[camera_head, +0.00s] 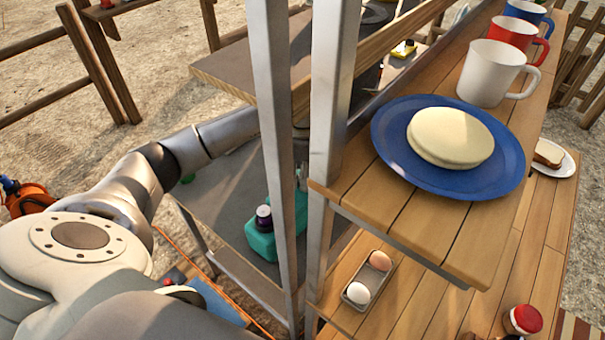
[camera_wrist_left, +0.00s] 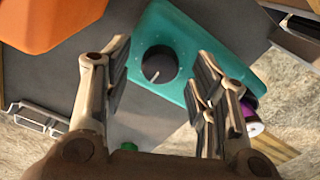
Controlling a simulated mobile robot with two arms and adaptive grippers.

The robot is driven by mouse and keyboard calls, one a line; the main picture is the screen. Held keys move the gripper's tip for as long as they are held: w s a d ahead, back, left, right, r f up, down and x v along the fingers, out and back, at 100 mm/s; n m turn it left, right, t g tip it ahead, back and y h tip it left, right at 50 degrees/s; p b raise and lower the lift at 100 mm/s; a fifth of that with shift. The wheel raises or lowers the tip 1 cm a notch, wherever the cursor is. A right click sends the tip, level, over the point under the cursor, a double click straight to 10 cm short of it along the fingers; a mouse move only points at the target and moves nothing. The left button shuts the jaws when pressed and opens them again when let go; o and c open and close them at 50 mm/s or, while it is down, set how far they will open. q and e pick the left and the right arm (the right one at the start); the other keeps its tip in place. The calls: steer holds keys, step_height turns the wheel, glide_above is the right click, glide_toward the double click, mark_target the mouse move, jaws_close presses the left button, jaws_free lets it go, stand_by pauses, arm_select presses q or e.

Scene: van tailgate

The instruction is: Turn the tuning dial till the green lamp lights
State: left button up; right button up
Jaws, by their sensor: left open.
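The tuning dial (camera_wrist_left: 160,66) is a round black knob with a white pointer mark on the face of a teal box (camera_wrist_left: 172,25) in the left wrist view. The pointer slants toward the lower left. The teal box also shows on the grey shelf in the head view (camera_head: 262,245), partly behind a metal post. My left gripper (camera_wrist_left: 163,58) is open, its fingers on either side of the dial in the picture, and nothing is between them. I cannot tell how near they are. In the head view its fingers are hidden behind the posts. I see no lit green lamp. My right gripper is not in view.
Metal posts (camera_head: 325,90) stand in front of the shelf. A purple-capped item (camera_head: 263,218) is by the teal box. A small green object (camera_wrist_left: 128,146) lies below.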

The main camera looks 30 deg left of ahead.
arm_select(q)
step_height(320, 180, up, 7)
steer(key=shift+f, duration=0.2)
stand_by(0.6)
